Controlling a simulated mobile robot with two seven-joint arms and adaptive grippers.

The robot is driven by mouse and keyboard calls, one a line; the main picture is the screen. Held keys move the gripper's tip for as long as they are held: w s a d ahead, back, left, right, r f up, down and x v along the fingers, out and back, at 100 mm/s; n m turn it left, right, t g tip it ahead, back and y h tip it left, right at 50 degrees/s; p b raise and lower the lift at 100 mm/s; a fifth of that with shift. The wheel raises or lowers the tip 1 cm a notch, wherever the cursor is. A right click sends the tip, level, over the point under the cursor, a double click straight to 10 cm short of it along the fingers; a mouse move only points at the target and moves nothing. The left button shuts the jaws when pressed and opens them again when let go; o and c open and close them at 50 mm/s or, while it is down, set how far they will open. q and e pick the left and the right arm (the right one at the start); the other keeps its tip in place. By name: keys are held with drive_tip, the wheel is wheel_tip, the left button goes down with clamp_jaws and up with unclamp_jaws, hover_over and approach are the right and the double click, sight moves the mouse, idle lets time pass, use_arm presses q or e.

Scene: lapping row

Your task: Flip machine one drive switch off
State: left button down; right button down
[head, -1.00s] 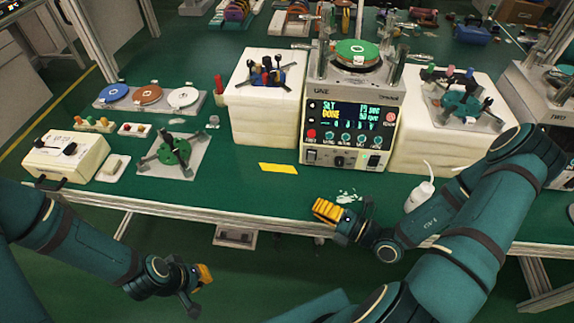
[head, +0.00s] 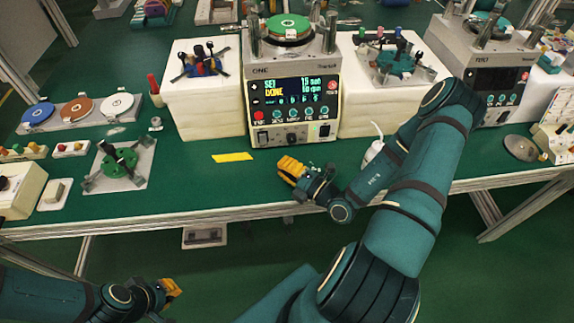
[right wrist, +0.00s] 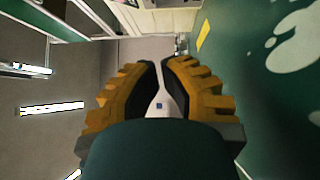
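Machine one (head: 292,92), marked ONE, stands on the green bench between two white blocks. Its lit display (head: 292,91) shows SET and DONE lines. Along its lower front are a left rocker switch (head: 262,137), a dark knob (head: 292,138) and a right switch (head: 324,132). I cannot tell which is the drive switch or its position. My right gripper (head: 290,168) hovers at the bench's front edge, below and apart from the panel. Its yellow fingers (right wrist: 160,64) look closed together, with nothing clearly held. My left gripper (head: 172,288) is low, in front of the bench; its fingers are unclear.
A yellow strip (head: 232,157) lies left of my right gripper. A white bottle (head: 373,152) stands close behind my right arm. A green fixture (head: 118,164) on a plate sits at left. A second machine (head: 490,75) stands right. Bench before machine one is mostly clear.

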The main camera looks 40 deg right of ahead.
sight(263, 138)
drive_tip(key=b+x, duration=0.1)
drive_tip(key=x, duration=0.6)
drive_tip(key=shift+w+d+r+b, duration=0.1)
drive_tip(key=shift+w+d+b, duration=0.25)
drive_tip(key=shift+w+d, duration=0.5)
drive_tip(key=shift+w+d+r, duration=0.15)
drive_tip(key=shift+w+d, duration=0.1)
drive_tip(key=shift+w, duration=0.4)
